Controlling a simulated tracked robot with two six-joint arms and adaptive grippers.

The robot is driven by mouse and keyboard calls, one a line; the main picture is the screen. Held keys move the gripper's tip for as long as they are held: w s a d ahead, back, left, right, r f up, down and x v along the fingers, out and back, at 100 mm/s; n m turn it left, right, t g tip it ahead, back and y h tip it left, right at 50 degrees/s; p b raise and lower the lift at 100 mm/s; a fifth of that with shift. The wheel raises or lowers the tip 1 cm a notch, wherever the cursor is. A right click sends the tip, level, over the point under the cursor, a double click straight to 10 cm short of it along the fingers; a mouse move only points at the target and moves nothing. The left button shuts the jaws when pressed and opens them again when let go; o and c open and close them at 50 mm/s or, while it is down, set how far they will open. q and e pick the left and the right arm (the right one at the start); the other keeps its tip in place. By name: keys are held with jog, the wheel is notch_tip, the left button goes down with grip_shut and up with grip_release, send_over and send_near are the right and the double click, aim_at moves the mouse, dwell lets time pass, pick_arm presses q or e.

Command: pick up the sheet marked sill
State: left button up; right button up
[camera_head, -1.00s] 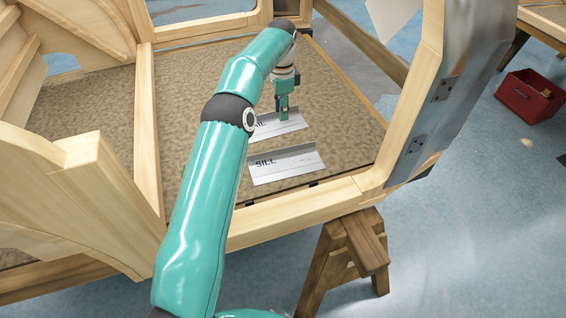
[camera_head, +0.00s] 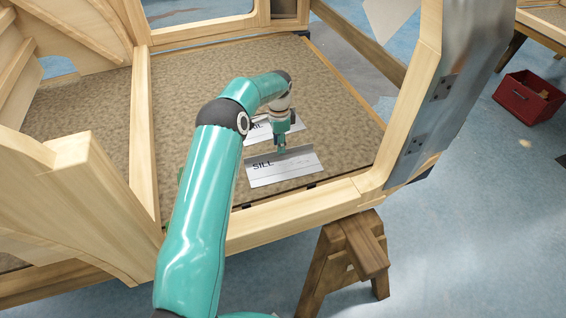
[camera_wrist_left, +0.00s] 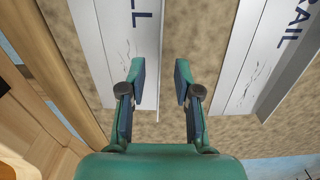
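The sheet marked SILL (camera_head: 295,170) is a bent grey metal sheet lying on the mottled floor panel, near the front rail of the wooden frame. In the left wrist view the SILL sheet (camera_wrist_left: 115,45) lies on the left, with part of its lettering showing. My left gripper (camera_head: 282,151) points down at the far edge of this sheet. My right gripper is not in view.
A second sheet, marked RAIL (camera_wrist_left: 265,55), lies just beyond, partly hidden by my arm in the head view (camera_head: 257,133). Wooden posts and rails (camera_head: 300,205) surround the floor panel (camera_head: 215,75). A red crate (camera_head: 526,97) stands outside at the right.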

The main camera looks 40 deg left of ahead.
aim_at(282, 161)
pick_arm(q)
jog(key=shift+s+f, duration=0.1)
jog(key=shift+f, duration=1.8)
grip_shut()
